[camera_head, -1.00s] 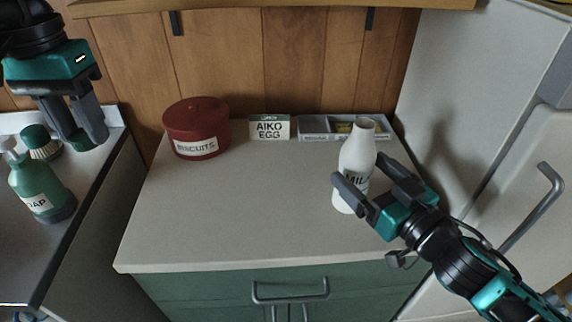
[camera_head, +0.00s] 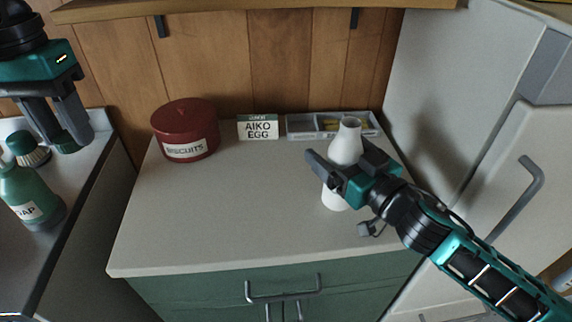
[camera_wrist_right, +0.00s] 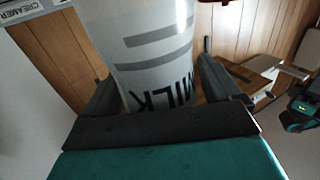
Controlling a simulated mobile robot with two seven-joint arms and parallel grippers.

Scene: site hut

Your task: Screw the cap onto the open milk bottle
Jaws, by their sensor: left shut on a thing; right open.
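The white milk bottle (camera_head: 346,143) stands upright and uncapped on the counter, its open mouth at the top. In the right wrist view the bottle (camera_wrist_right: 150,50) fills the middle, with its MILK lettering between the fingers. My right gripper (camera_head: 343,168) is open, with one finger on each side of the bottle; I cannot tell whether they touch it. My left gripper (camera_head: 66,132) is at the upper left, above the side worktop, shut on a small dark green thing (camera_head: 67,143), apparently the cap, mostly hidden by the fingers. It is far from the bottle.
A red biscuit tin (camera_head: 186,128), an AIKO EGG card (camera_head: 258,128) and a grey compartment tray (camera_head: 300,126) stand along the back. The counter's middle (camera_head: 220,210) is clear.

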